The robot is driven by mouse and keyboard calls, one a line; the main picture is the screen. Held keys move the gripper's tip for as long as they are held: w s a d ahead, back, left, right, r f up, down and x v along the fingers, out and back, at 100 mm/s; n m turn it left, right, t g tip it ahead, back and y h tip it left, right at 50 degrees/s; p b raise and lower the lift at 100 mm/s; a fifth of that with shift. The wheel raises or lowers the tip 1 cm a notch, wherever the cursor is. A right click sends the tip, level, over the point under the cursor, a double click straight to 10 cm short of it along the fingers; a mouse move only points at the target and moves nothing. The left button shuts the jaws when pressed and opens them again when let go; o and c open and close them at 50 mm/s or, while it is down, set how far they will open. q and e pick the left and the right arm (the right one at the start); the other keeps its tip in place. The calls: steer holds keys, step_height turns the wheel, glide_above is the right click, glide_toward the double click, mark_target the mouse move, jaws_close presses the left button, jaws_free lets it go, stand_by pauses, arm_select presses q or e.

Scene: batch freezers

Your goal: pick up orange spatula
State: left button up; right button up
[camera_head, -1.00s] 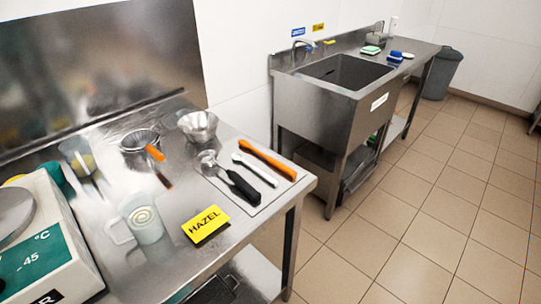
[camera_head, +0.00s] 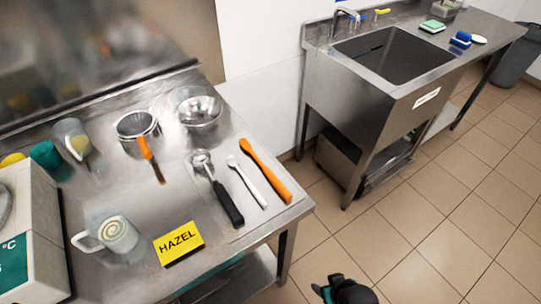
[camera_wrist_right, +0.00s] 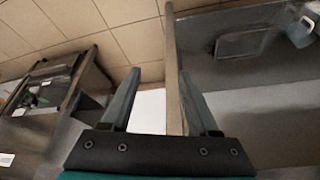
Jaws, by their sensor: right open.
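The orange spatula (camera_head: 265,171) lies on a thin mat (camera_head: 222,206) at the right end of the steel table. A white spatula (camera_head: 247,181) and a scoop with a black handle (camera_head: 217,187) lie beside it on its left. My right gripper (camera_head: 325,290) shows at the bottom edge of the head view, low in front of the table and apart from the spatula. In the right wrist view its two fingers (camera_wrist_right: 160,85) are spread with nothing between them. My left gripper is not in view.
On the steel table (camera_head: 145,207) stand a yellow HAZEL sign (camera_head: 179,243), a mug (camera_head: 116,236), a strainer with an orange handle (camera_head: 138,127) and a metal bowl (camera_head: 200,110). A sink unit (camera_head: 385,100) stands to the right. Tiled floor lies open between.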

steer(key=w+a+r+n+t+y+p, duration=0.15)
steer(key=w+r, duration=0.25)
steer(key=r, duration=0.4)
steer(key=w+a+r+p, duration=0.2)
steer(key=w+a+r, duration=0.15)
steer(key=r, duration=0.55)
steer(key=n+t+y+p, duration=0.1)
steer(key=n+y+p, duration=0.1)
steer(key=p, duration=0.2)
glide_toward(276, 180)
steer(key=b+x, duration=0.2)
steer(key=x, duration=0.1)
steer(key=shift+a+f, duration=0.1)
steer(key=shift+a, duration=0.1)
steer(key=shift+b+x, duration=0.75)
steer(key=shift+x, duration=1.95)
steer(key=shift+d, duration=0.2)
steer(key=shift+c, duration=0.3)
jaws_close()
